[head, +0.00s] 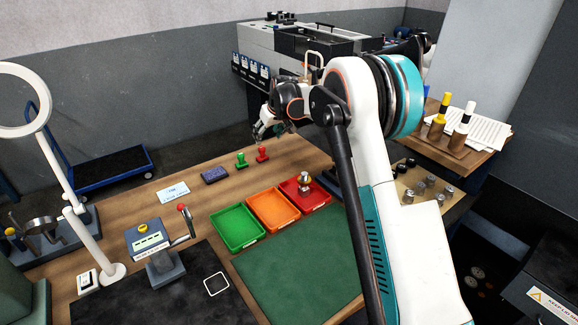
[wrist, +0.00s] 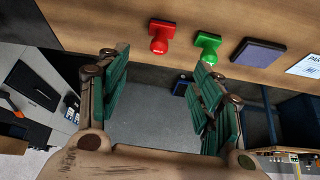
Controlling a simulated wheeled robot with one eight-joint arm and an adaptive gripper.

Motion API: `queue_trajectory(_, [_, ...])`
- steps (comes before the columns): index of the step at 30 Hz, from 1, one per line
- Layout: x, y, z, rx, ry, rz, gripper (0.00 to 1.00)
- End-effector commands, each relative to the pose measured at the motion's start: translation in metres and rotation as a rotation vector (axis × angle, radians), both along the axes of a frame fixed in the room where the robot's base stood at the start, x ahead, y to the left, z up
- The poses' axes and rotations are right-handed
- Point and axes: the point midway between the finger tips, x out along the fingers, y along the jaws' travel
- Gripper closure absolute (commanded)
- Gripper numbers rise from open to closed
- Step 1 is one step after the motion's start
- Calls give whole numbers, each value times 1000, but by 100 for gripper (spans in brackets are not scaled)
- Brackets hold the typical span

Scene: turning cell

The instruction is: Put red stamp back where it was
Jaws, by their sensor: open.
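The red stamp (head: 262,154) stands on the wooden table near its back edge, just right of the green stamp (head: 241,160). In the wrist view the red stamp (wrist: 160,38) and green stamp (wrist: 207,45) show side by side near the top, beyond my fingertips. My gripper (head: 268,131) hangs behind the table's back edge, close to the red stamp but apart from it. In the wrist view my gripper (wrist: 158,62) has its two green-padded fingers spread wide, with only floor between them.
A dark ink pad (head: 215,174) and a white card (head: 173,192) lie left of the stamps. Green (head: 237,228), orange (head: 273,209) and red (head: 318,195) trays stand in front; the red tray holds a metal part. A lever device (head: 156,252) stands at front left.

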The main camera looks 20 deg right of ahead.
Motion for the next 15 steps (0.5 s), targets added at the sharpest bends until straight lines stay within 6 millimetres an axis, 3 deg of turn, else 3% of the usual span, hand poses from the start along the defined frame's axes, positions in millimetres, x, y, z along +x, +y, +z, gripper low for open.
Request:
queue_trajectory(5, [-33,3,40,0,-5,-17,40])
queue_trajectory(15, [-129,9,117,0,-21,-65,40])
